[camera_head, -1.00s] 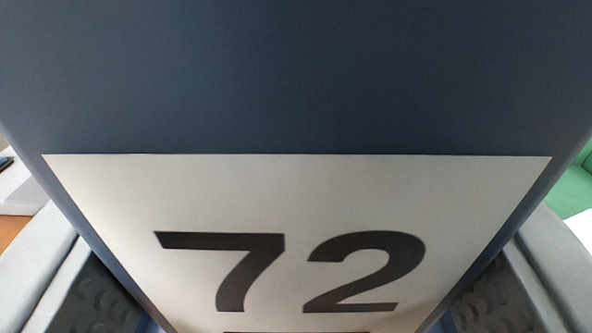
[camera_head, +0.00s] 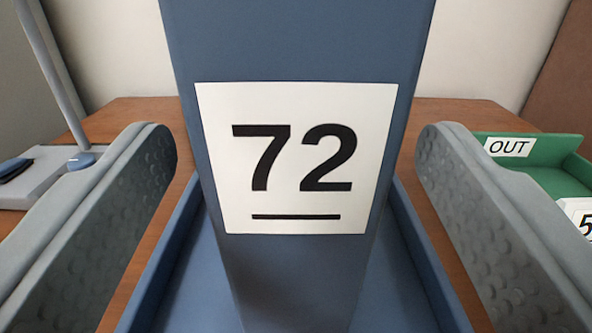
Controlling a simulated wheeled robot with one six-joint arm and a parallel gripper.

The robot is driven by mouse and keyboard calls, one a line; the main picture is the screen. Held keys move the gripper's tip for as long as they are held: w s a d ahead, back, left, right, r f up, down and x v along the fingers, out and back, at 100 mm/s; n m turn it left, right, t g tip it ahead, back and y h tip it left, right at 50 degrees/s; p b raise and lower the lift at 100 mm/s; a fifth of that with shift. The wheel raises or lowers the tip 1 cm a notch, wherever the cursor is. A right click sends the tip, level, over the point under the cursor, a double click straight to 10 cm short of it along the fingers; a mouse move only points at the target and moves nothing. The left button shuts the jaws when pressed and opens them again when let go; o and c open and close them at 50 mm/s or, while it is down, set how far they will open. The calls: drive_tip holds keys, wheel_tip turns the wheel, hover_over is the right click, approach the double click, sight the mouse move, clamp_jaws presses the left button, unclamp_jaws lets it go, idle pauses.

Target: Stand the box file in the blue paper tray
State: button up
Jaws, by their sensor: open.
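The box file (camera_head: 296,262) is dark blue with a white label reading 72, underlined. It stands upright inside the blue paper tray (camera_head: 424,262), whose side walls show on both sides of it. My gripper (camera_head: 297,160) is open, with one grey padded finger on each side of the file. Clear gaps show between both fingers and the file. The file's top is out of view, and its foot is cut off or hidden at the bottom edge.
A green tray (camera_head: 545,152) marked OUT stands at the right, with a white label at its edge. A grey device with a slanted post (camera_head: 52,165) stands at the left. The brown tabletop (camera_head: 140,108) ends at a pale wall behind.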

drive_tip(key=s, duration=0.7)
drive_tip(key=shift+s+f, duration=0.25)
drive_tip(key=shift+s, duration=0.1)
drive_tip(key=s+a+r, duration=0.2)
drive_tip(key=s+r, duration=1)
drive_tip(key=s, duration=0.5)
drive_tip(key=s+a+r+g, duration=0.1)
drive_tip(key=s+r, duration=0.2)
drive_tip(key=s, duration=1.4)
drive_tip(key=shift+s+a+r, duration=0.2)
drive_tip(key=shift+s+a, duration=0.15)
drive_tip(key=shift+c, duration=0.4)
